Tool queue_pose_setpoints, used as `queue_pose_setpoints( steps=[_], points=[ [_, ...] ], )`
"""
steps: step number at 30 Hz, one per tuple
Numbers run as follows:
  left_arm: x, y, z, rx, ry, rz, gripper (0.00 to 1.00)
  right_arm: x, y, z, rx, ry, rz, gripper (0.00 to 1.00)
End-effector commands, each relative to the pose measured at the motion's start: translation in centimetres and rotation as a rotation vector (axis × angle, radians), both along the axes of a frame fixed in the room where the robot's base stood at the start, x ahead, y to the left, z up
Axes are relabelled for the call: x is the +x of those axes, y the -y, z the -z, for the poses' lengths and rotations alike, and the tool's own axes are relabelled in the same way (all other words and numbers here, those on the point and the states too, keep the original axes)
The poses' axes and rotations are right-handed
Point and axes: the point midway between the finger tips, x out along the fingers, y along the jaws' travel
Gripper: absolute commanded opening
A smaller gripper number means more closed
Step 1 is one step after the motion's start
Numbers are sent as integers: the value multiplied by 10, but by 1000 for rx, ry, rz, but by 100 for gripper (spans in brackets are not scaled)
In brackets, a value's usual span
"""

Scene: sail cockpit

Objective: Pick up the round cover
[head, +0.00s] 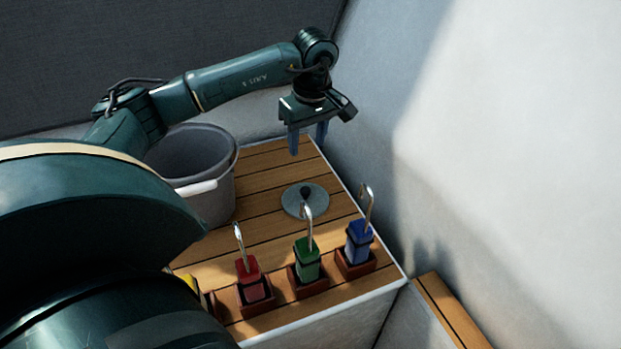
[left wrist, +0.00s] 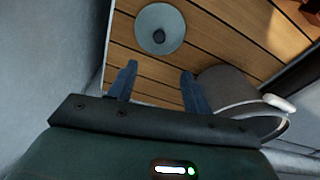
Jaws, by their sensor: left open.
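The round cover (head: 293,207) is a flat grey disc with a dark knob in its middle. It lies on the slatted wooden top, behind the green padlock-like block. It also shows in the left wrist view (left wrist: 172,46), above and ahead of the fingers. My left gripper (head: 307,148) points down over the far part of the wooden top, behind the cover and apart from it. Its two blue fingers are open and empty, as the left wrist view also shows (left wrist: 157,84). My right gripper is not in view.
A grey bucket (head: 222,201) stands left of the cover. Red (head: 249,279), green (head: 307,260) and blue (head: 358,241) blocks with metal hooks stand in brown holders along the front edge. A pale wall (head: 500,130) rises close on the right.

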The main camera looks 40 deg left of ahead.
Motion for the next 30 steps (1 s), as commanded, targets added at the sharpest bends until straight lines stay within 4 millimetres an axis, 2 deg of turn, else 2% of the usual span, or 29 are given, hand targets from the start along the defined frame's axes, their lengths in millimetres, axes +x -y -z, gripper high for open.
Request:
queue_pose_setpoints(
  steps=[1,4,8,15,23,30],
  points=[
    [0,0,11,-1,2,-1,50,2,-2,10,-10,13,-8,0],
    [0,0,19,-2,2,-1,50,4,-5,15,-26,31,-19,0],
    [1,-1,34,-3,0,-2,50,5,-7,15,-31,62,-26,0],
    [2,-6,79,-5,-1,-2,50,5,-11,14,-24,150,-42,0],
    [3,-8,100,-5,2,-1,50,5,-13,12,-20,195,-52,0],
    [6,-11,136,-5,1,-2,50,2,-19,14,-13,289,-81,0]
  ],
)
